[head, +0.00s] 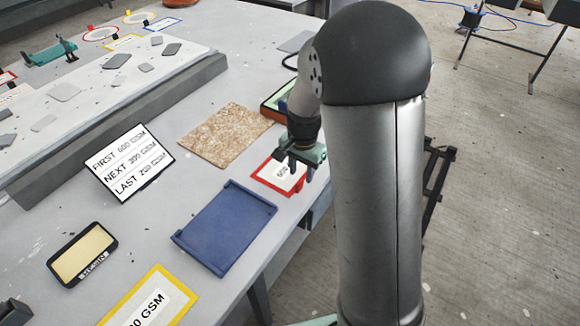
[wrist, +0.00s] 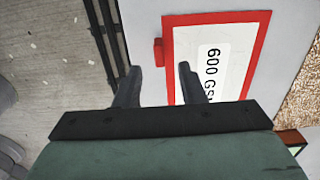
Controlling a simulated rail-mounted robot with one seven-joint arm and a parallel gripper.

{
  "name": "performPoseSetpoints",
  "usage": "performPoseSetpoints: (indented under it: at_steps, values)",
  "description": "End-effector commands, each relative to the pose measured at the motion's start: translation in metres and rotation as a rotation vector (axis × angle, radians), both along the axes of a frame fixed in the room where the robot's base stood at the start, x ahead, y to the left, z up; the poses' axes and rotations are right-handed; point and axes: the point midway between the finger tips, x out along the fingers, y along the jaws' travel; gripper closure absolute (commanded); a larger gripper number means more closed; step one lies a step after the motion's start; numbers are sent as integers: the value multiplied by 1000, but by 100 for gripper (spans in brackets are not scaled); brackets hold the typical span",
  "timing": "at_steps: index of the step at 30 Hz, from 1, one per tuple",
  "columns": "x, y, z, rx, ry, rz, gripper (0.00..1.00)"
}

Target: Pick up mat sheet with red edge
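The mat sheet with red edge (head: 266,182) lies flat near the table's right edge in the head view, partly covered by my gripper (head: 301,168). In the wrist view the sheet (wrist: 190,55) shows a white label reading 600 GSM, partly hidden by a finger, and a small red tab (wrist: 158,52) on its left side. My gripper (wrist: 159,68) is open there. The tab appears in the gap between the fingertips, just ahead of them. I cannot tell the height of the fingertips above the table, and nothing is held.
A blue tray (head: 225,228) and a yellow-edged sheet (head: 152,303) lie nearer. A brown fibre mat (head: 226,135) lies beyond. An order sign (head: 130,162) reads first 600, and a small black-framed panel (head: 82,255) lies left. The table edge runs close beside my gripper.

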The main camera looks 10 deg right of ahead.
Motion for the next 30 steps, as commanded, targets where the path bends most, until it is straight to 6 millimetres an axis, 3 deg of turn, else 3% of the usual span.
performPoseSetpoints:
  at_steps: [6,15,16,20,30]
  values:
    - [1,-2,-32,-1,5,0,64]
    - [1,-2,-38,0,1,0,64]
    - [1,-2,-38,0,1,0,66]
    - [1,-2,-38,0,1,0,100]
    - [1,-2,-37,-1,1,0,100]
